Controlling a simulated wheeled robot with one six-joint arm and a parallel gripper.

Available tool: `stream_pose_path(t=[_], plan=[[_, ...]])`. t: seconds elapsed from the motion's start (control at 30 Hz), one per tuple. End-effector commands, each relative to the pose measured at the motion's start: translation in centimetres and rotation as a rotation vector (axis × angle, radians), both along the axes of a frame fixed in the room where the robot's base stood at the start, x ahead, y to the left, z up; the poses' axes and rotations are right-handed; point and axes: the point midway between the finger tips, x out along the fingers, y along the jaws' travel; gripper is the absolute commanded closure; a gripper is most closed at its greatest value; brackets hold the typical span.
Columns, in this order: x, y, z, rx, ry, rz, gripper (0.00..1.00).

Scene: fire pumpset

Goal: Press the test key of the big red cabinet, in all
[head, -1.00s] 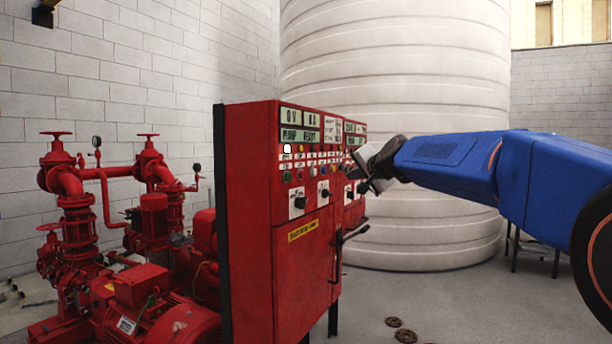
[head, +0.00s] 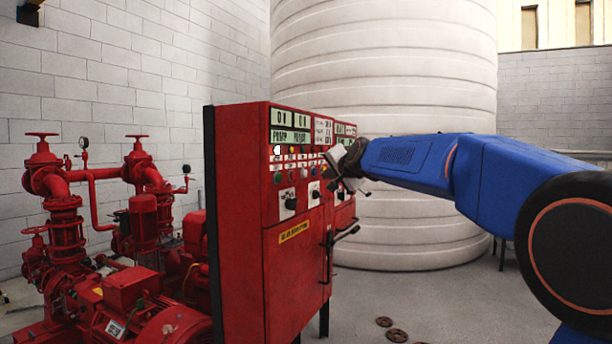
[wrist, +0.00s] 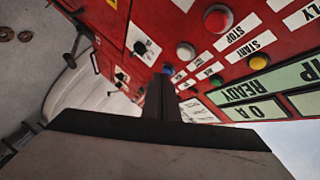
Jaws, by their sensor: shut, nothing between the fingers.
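The big red cabinet (head: 295,250) stands at the centre of the head view, with displays, lamps, keys and rotary switches on its upper front. My gripper (head: 335,182) is shut and empty, close in front of the right part of that panel. In the wrist view the panel appears upside down, with a red button (wrist: 218,19), a yellow button (wrist: 259,61), a green button (wrist: 222,95) and a blue one (wrist: 168,69). The shut fingers (wrist: 162,90) point at the panel near the blue button. Contact cannot be told. I cannot read a test label.
Red pumps and pipes (head: 60,215) stand left of the cabinet. A large white tank (head: 385,90) is behind it. Cabinet door handles (head: 345,233) stick out below my gripper.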

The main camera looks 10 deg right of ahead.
Motion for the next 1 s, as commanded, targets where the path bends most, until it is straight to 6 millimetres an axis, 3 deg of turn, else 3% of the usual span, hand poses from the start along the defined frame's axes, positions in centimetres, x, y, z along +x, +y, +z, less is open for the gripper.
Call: stream_pose_path(t=[0.4,1.0], plan=[[2.0,2.9,0.0,-0.001,0.000,0.002,1.00],[2.2,3.0,0.0,0.000,0.000,0.000,1.00]])
